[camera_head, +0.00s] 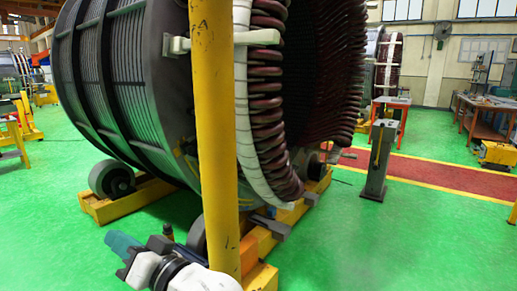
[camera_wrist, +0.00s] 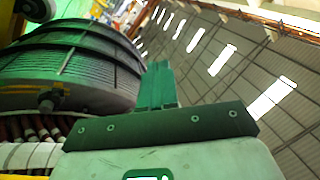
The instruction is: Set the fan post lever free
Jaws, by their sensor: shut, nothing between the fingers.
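A thick yellow post (camera_head: 215,130) stands upright close in the foreground of the head view. A pale lever-like bar (camera_head: 258,37) crosses it near the top, with a blunt left end (camera_head: 175,45). I take this bar for the fan post lever; no fan shows on the post. My gripper (camera_head: 112,238) is low at the left of the post, well below the bar and apart from it. In the wrist view my gripper (camera_wrist: 158,66) has its green fingers together, with nothing between them. The bar cannot be made out there.
The big stator (camera_head: 130,75) with dark red coils (camera_head: 268,105) fills the space behind the post. It rests on a yellow cradle (camera_head: 125,203) with rollers. A grey stand (camera_head: 378,160) with a yellow handle is at the right. Green floor is free at left and front right.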

